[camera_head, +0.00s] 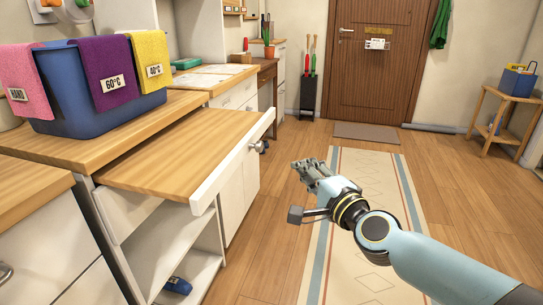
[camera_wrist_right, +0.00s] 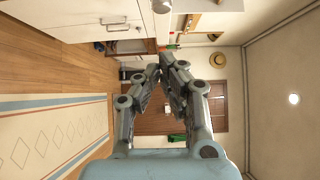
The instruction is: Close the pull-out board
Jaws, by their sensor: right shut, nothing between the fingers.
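The pull-out board (camera_head: 185,148) has a wooden top and a white front (camera_head: 225,172) with a round grey knob (camera_head: 256,147). It sticks out from under the counter on the left, over an open shelf. My right gripper (camera_head: 303,167) is right of the knob, apart from it, over the floor by the rug. Its fingers are shut and empty. In the right wrist view the fingertips (camera_wrist_right: 164,68) come together at the middle. A round grey thing at the top edge there may be the knob; I cannot be sure. My left gripper is not in view.
A blue basket (camera_head: 85,105) with pink, purple and yellow cloths stands on the counter (camera_head: 60,150). A white cabinet door (camera_head: 240,195) is below the board. A patterned rug (camera_head: 350,275) lies on the floor. A small wooden stand (camera_head: 500,120) is far right. The floor between board and gripper is clear.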

